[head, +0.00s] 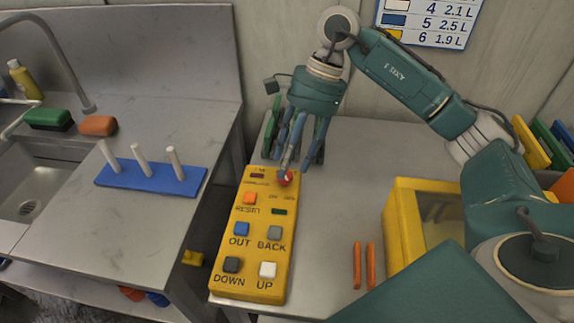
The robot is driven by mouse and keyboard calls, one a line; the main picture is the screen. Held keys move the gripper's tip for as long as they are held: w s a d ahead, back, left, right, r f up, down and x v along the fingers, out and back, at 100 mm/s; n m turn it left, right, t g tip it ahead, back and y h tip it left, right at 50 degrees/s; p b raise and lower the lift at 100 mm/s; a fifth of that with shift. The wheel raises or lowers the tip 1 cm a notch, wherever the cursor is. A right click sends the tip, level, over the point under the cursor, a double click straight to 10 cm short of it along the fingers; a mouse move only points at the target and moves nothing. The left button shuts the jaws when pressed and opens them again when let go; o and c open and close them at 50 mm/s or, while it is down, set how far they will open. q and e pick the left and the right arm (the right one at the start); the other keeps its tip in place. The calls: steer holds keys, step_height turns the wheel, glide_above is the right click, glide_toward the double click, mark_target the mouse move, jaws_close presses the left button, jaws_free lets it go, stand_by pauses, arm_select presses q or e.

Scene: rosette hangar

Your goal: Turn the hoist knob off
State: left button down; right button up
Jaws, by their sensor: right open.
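The yellow control box (222,271) lies on the grey worktop, with labelled buttons: OUT, BACK, DOWN, UP and RESET. A small red knob (285,179) sits at its far end, on the right side. Its exact turn position is too small to tell. My right gripper (293,158) points down over the far end of the box, just above and behind the knob. Its fingers are spread open, and it holds nothing that I can see. Whether a finger touches the knob cannot be told. My left gripper is not in view.
A yellow bin (402,235) stands right of the box, with two orange sticks (364,265) between them. A gap separates this worktop from the sink counter at left, which bears a blue peg base (150,180). A wall chart (428,22) hangs behind.

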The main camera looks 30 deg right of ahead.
steer(key=v, duration=0.9)
steer(key=shift+r, duration=0.3)
